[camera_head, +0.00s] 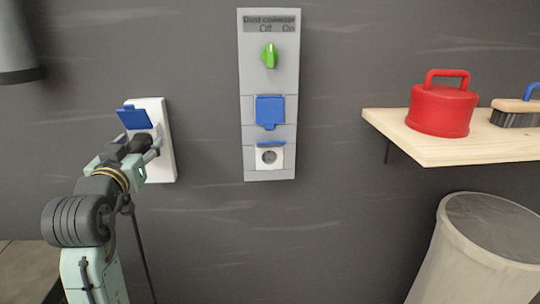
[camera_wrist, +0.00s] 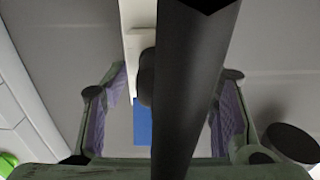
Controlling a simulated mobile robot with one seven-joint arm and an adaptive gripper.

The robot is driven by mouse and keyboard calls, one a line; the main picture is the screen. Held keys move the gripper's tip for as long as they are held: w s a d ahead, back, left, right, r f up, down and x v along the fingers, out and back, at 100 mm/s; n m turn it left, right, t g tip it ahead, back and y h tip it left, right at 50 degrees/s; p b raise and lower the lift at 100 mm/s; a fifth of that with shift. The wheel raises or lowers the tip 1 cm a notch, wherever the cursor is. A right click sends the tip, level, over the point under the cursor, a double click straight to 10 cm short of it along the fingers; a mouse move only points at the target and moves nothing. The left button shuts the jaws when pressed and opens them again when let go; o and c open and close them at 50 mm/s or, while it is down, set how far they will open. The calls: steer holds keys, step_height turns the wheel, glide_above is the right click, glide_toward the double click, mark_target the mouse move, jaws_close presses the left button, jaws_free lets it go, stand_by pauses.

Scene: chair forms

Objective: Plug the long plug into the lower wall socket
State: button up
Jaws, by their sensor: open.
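A dark plug (camera_head: 136,145) is at the white wall socket (camera_head: 166,172) on the left, whose blue lid (camera_head: 134,118) is raised. It seems to sit in that socket, but the contact is hidden. My gripper (camera_head: 146,148) is around the plug with its fingers open. In the wrist view, a long dark body (camera_wrist: 195,90), the plug or its cable, runs between the spread purple-padded fingers, with gaps at both sides. The lower wall socket (camera_head: 269,156) is on the grey panel in the middle, its blue lid raised and its round face showing. Above it is an upper socket with a shut blue lid (camera_head: 269,111).
The grey panel (camera_head: 251,80) carries a green knob (camera_head: 269,56). A wooden shelf (camera_head: 460,152) at right bears a red lidded container (camera_head: 442,110) and a brush (camera_head: 517,114). A pale drum (camera_head: 470,265) stands below. A thin dark cable (camera_head: 141,250) hangs beside my arm. Wall below the panel is clear.

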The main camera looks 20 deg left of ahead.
steer(key=shift+c, duration=0.4)
jaws_close()
stand_by(0.8)
steer(key=shift+s, duration=0.1)
steer(key=shift+v, duration=2.95)
